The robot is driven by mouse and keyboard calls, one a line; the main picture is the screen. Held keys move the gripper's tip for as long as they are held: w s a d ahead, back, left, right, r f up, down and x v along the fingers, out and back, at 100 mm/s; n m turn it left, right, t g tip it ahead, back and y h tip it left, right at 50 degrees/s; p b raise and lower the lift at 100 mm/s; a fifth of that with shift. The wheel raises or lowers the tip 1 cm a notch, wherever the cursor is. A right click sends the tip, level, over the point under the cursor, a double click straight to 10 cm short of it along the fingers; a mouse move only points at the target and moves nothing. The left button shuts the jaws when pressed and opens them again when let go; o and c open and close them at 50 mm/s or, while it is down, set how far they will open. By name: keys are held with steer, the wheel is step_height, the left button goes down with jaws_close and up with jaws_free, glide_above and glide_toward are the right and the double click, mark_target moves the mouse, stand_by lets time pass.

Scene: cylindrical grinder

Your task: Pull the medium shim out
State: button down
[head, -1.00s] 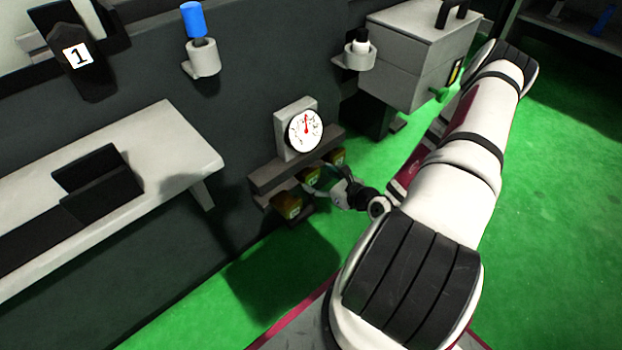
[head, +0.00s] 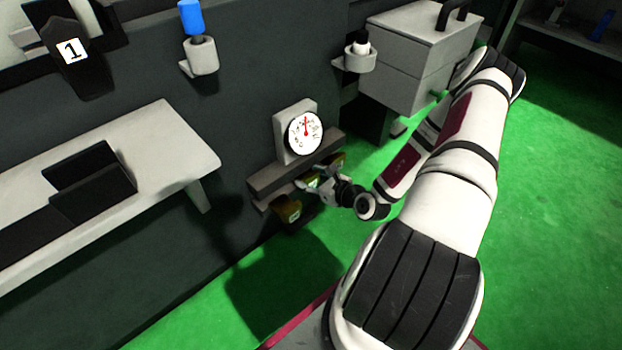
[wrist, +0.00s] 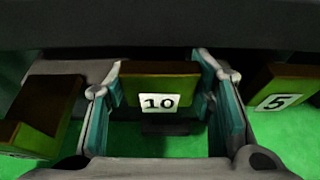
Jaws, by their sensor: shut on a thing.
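The medium shim, a yellow-brown block with a white label reading 10 (wrist: 160,84), sits in the middle of the wrist view, under the dark edge of the rack. My gripper (wrist: 163,90) has one teal-padded finger on each side of it and is shut on it. In the head view my gripper (head: 316,187) is at the middle of the rack (head: 268,182), below the dial gauge, and mostly covers this shim. How far the shim sits in its slot is hidden.
A shim marked 5 (wrist: 279,88) is close on the right, and another shim (wrist: 42,112) is close on the left, its label hardly visible. The dial gauge (head: 305,132) stands above the rack. A pale shelf (head: 150,130) is at left. Green floor lies open below.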

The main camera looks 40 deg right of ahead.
steer(key=s+p, duration=0.3)
steer(key=s, duration=0.2)
steer(key=shift+s+f, duration=0.1)
steer(key=shift+s, duration=0.15)
steer(key=c, duration=0.7)
jaws_free()
steer(key=v, duration=1.2)
steer(key=shift+d, duration=0.1)
